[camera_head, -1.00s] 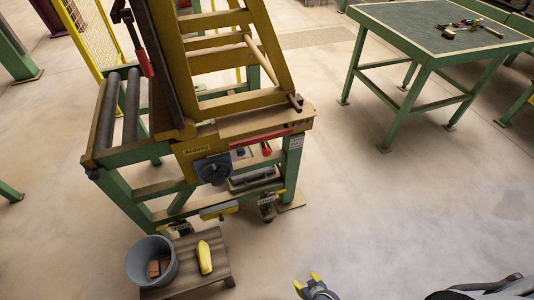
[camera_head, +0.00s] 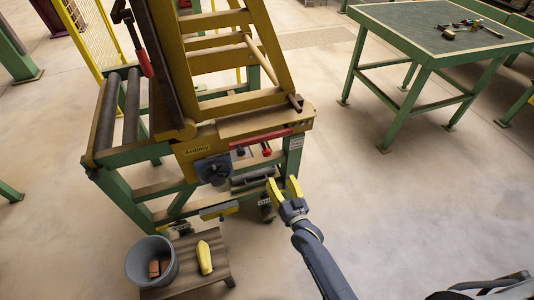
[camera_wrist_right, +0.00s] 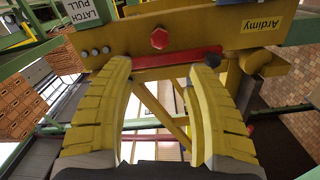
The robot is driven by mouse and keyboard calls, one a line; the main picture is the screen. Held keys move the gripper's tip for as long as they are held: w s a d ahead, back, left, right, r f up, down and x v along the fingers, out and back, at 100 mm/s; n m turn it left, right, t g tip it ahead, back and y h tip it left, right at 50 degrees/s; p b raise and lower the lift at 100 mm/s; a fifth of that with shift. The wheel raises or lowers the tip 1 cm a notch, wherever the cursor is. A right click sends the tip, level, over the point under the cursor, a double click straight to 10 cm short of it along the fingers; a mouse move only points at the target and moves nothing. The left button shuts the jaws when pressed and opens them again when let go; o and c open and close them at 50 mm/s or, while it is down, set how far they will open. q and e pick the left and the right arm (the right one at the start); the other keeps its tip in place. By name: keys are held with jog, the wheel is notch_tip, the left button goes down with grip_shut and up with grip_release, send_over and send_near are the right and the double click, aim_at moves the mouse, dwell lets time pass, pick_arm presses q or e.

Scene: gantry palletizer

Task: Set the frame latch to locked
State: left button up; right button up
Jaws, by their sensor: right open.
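The red latch bar (camera_head: 262,138) lies along the front of the yellow frame (camera_head: 225,138) of the machine. In the right wrist view the red bar (camera_wrist_right: 180,58) runs across the yellow beam, with a red hexagonal knob (camera_wrist_right: 159,38) above it and a "LATCH PULL" label (camera_wrist_right: 82,12) at upper left. My right gripper (camera_head: 282,184) is open and empty, in front of the machine and below the bar in the head view. In the wrist view its yellow fingers (camera_wrist_right: 161,68) spread below the bar; contact cannot be told. My left gripper is not in view.
A dark rotary knob (camera_head: 213,169) sits left of the bar. A green table (camera_head: 440,32) with tools is at upper right. The floor between is clear.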

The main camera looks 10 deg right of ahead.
aim_at(268, 155)
jog(key=x, duration=1.5)
jog(key=shift+w, duration=0.15)
grip_shut()
